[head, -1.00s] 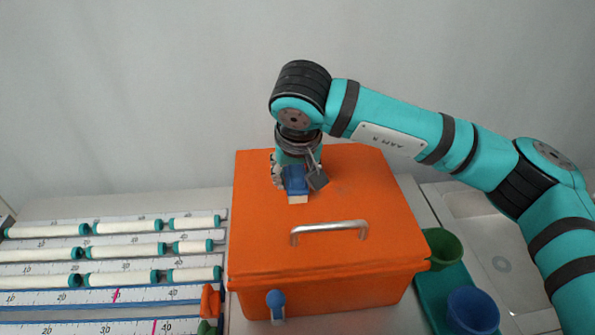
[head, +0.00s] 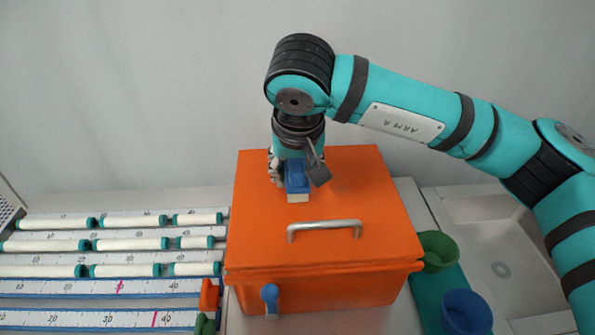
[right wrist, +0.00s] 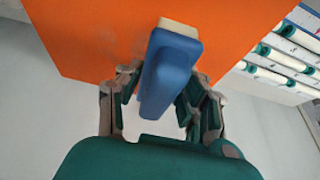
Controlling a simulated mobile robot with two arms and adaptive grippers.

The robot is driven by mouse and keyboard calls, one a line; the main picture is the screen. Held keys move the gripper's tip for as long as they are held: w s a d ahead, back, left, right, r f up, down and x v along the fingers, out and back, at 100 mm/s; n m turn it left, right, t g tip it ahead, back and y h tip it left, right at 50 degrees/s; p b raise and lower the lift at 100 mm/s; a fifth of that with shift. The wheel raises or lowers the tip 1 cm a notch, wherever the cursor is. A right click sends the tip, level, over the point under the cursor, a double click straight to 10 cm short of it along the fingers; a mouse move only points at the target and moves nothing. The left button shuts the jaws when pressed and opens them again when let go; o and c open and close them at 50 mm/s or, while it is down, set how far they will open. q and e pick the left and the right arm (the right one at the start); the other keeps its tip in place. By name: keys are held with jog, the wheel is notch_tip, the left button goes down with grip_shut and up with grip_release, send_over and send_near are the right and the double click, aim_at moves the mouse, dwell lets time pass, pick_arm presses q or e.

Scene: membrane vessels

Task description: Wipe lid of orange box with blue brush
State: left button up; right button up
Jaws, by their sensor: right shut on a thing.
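The orange box (head: 350,195) stands on the table with its lid shut and a metal handle (head: 325,229) on top. My right gripper (head: 287,178) points down over the back left part of the lid. It is shut on the blue brush (head: 297,177). The brush has a pale bristle end (head: 298,198), which appears to be at the lid surface; exact contact is hard to tell. In the right wrist view the blue brush (right wrist: 170,75) sits between the fingers, above the orange lid (right wrist: 95,35). My left gripper is not in view.
Racks with white, green-capped vessels (head: 130,244) and rulers lie left of the box. A blue latch (head: 270,297) is on the box front. Green (head: 440,250) and blue (head: 468,312) cups stand right on a teal tray, near a sink (head: 505,240).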

notch_tip(320, 180, up, 2)
jog(key=shift+s+r+p, duration=0.1)
jog(key=shift+s+p, duration=0.05)
jog(key=shift+p, duration=0.15)
jog(key=shift+r, duration=0.45)
